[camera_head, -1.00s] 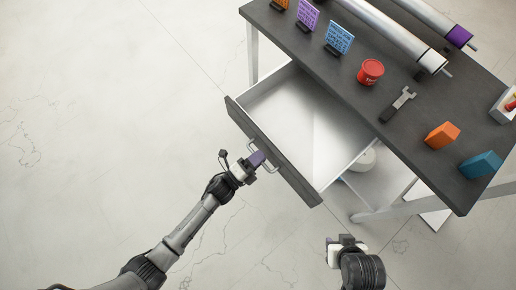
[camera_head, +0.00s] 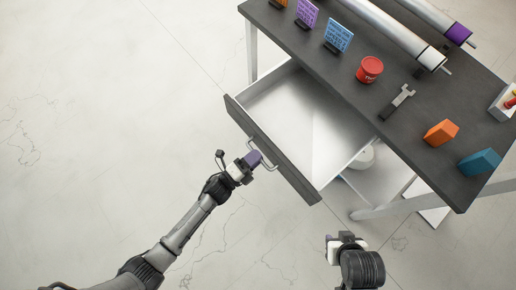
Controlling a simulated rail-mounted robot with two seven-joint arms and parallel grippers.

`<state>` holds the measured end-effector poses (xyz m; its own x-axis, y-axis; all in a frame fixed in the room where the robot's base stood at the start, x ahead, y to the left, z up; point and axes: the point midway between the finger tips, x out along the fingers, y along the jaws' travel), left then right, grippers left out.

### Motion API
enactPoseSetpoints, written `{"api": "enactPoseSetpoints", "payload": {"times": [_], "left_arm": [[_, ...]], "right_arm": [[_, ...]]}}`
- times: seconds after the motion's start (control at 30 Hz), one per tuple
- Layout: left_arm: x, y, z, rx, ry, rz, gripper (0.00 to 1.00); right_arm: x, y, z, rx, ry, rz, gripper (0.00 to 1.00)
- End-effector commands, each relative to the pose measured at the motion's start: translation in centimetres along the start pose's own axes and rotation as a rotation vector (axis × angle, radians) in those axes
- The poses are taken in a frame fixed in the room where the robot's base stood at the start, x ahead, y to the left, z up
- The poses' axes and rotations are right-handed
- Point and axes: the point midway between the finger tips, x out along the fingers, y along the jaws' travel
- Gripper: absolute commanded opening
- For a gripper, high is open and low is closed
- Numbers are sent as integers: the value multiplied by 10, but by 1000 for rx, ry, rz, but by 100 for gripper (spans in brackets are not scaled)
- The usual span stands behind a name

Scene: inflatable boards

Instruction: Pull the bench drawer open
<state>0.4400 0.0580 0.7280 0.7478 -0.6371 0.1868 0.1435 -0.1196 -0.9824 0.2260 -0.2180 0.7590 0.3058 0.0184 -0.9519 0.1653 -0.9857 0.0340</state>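The bench drawer (camera_head: 272,150) has a dark front and a white interior (camera_head: 300,105). It stands well out from under the dark bench top (camera_head: 420,112), and its inside looks empty. A pale bar handle (camera_head: 271,166) sits on the middle of the drawer front. My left gripper (camera_head: 256,160) is at the handle, its purple fingertips overlapping the handle's left part. Whether the fingers are closed around the bar is too small to tell. My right gripper (camera_head: 336,241) hangs low, apart from the bench, and its fingers are mostly hidden from this angle.
On the bench top are a red tin (camera_head: 369,70), a wrench (camera_head: 397,102), an orange block (camera_head: 441,133), a teal block (camera_head: 479,163), small signs (camera_head: 338,36) and white rolls (camera_head: 395,33). A bench leg frame (camera_head: 385,211) stands at lower right. The floor to the left is clear.

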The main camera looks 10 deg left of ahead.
Motion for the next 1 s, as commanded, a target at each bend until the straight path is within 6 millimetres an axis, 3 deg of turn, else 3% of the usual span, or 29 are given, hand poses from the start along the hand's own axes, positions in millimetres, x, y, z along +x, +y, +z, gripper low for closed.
{"api": "enactPoseSetpoints", "payload": {"times": [0.5,0.7,1.0], "left_arm": [[-97,0,0,0,0,4,37],[-118,0,0,-1,0,2,37],[-126,0,0,0,0,1,37]], "right_arm": [[-9,1,-3,-1,0,1,43],[-10,1,-3,-1,0,1,43],[-11,1,-4,-1,0,1,43]]}}
